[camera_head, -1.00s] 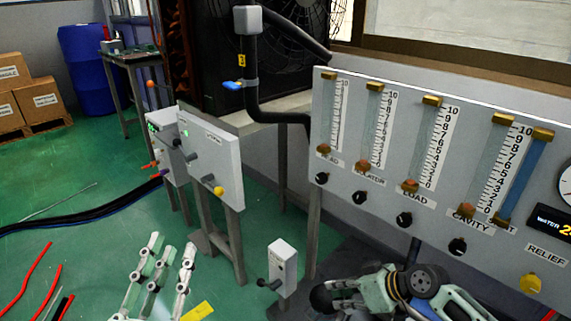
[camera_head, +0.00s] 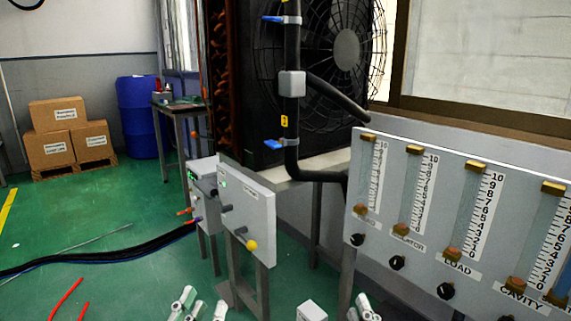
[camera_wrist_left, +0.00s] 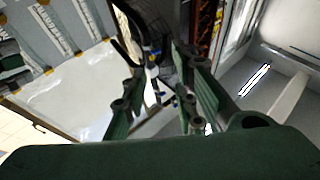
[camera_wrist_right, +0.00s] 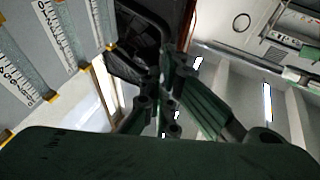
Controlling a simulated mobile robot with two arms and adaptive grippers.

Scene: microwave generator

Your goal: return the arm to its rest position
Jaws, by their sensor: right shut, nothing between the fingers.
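My left gripper (camera_head: 197,302) shows only its pale fingertips at the bottom edge of the head view, in front of the grey control boxes' stand. In the left wrist view its two green fingers (camera_wrist_left: 160,85) stand apart with nothing held between them. My right gripper (camera_head: 365,307) shows at the bottom edge of the head view, in front of the flow-meter panel's left leg. In the right wrist view its fingers (camera_wrist_right: 165,85) are together and empty. Most of both arms is below the head view. Neither gripper visibly touches anything.
The flow-meter panel (camera_head: 420,225) with black knobs fills the right. A control box with a yellow knob (camera_head: 248,215) stands left of centre. A small white box (camera_head: 311,311) is low between the grippers. Black cables (camera_head: 100,252) lie on the left; green floor there is otherwise mostly free.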

